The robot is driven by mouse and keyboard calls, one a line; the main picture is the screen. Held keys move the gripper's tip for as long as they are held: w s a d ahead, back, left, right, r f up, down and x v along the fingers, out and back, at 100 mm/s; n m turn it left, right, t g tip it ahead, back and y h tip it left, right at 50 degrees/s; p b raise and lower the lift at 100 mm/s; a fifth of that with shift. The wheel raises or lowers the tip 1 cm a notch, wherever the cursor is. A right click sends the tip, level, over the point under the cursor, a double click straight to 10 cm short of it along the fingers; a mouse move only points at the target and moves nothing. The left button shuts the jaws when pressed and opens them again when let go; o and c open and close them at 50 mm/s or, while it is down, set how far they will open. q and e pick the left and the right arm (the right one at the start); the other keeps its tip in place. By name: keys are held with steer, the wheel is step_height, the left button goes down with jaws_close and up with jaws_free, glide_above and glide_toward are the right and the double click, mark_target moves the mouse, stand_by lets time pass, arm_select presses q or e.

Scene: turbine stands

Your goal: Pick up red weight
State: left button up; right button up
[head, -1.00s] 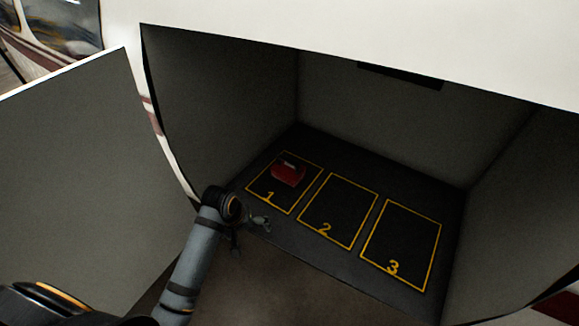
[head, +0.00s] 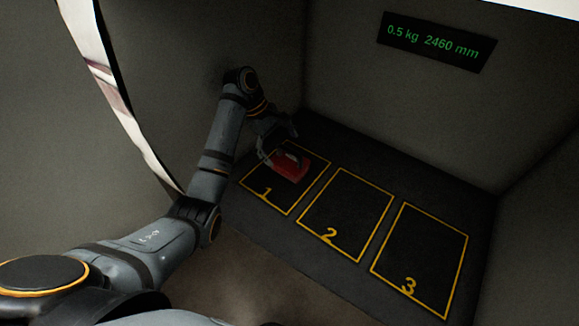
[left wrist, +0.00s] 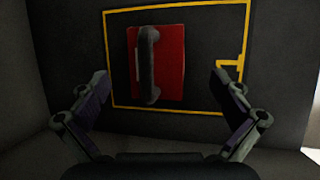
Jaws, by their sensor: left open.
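The red weight (head: 291,168) is a red block with a dark handle on top. It rests inside the yellow outline of square 1 (head: 268,201) on the dark compartment floor. In the left wrist view the red weight (left wrist: 172,66) lies ahead, its handle running up and down the picture between the fingers. My left gripper (head: 276,143) is just above and beside the weight in the head view. In the left wrist view my left gripper (left wrist: 160,88) is open, fingers wide apart, with nothing between the tips. My right gripper is not in view.
Outlined squares 2 (head: 346,213) and 3 (head: 420,260) are empty on the right. A display (head: 436,43) on the back wall reads "0.5 kg 2460 mm". Compartment walls stand close on the left and at the back.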

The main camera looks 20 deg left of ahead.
mark_target(293, 163)
arm_select(q)
steer(key=shift+x, duration=0.75)
steer(key=shift+w, duration=0.2)
steer(key=p+x, duration=0.1)
steer(key=x, duration=0.4)
steer(key=shift+s+d+r, duration=0.15)
steer(key=shift+d, duration=0.05)
steer(key=shift+f, duration=0.2)
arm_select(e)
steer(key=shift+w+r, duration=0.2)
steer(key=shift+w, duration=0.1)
arm_select(q)
steer(key=c, duration=1.6)
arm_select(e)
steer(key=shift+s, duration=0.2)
arm_select(q)
steer(key=shift+r, duration=0.15)
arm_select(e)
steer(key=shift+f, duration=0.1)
